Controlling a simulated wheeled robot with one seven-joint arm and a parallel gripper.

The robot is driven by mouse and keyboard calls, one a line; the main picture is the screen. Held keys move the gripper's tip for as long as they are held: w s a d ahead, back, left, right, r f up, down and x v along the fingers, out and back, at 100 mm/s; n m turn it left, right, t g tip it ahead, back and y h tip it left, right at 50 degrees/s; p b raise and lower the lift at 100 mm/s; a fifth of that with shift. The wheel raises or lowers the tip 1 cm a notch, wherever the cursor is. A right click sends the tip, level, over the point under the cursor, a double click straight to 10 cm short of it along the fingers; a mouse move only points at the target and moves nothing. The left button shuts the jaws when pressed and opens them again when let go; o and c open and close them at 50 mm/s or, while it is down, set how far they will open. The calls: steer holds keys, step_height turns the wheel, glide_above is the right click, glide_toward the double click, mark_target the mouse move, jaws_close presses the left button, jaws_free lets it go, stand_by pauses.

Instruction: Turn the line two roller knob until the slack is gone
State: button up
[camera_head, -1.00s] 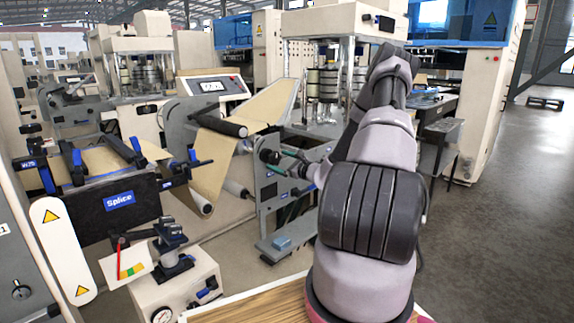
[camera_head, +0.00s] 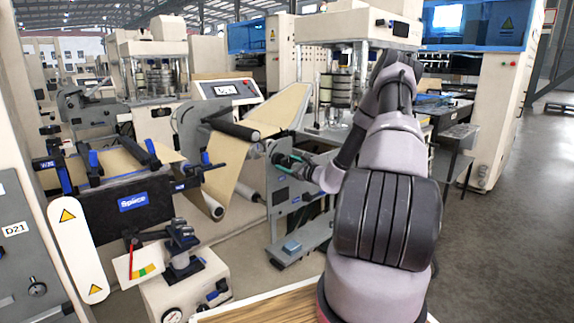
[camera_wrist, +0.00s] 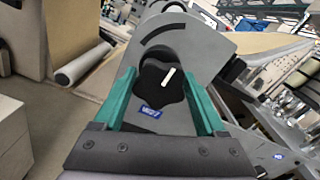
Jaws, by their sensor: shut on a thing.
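The roller knob (camera_wrist: 160,83) is a black, lobed knob with a white pointer line, seen in the wrist view on a grey side plate (camera_wrist: 200,50). The pointer tilts a little right of upright. A dark curved slot lies above it and a small blue label below it. My gripper (camera_wrist: 163,95) has its green fingers on both sides of the knob and is shut on it. In the head view my gripper (camera_head: 288,163) is at the side plate, where the knob is hidden. The kraft web (camera_head: 228,165) hangs down from a dark roller in a slack-looking loop.
A small display panel (camera_head: 227,88) stands behind the web. A "Splice" table (camera_head: 135,203) and a gauge with a coloured scale (camera_head: 140,267) are at the left. Open floor (camera_head: 500,240) lies at the right.

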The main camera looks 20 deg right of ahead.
steer(key=m, duration=0.9)
steer(key=o, duration=1.3)
steer(key=shift+s, duration=0.1)
steer(key=v, duration=0.6)
steer(key=shift+s+d, duration=0.15)
steer(key=shift+s, duration=0.25)
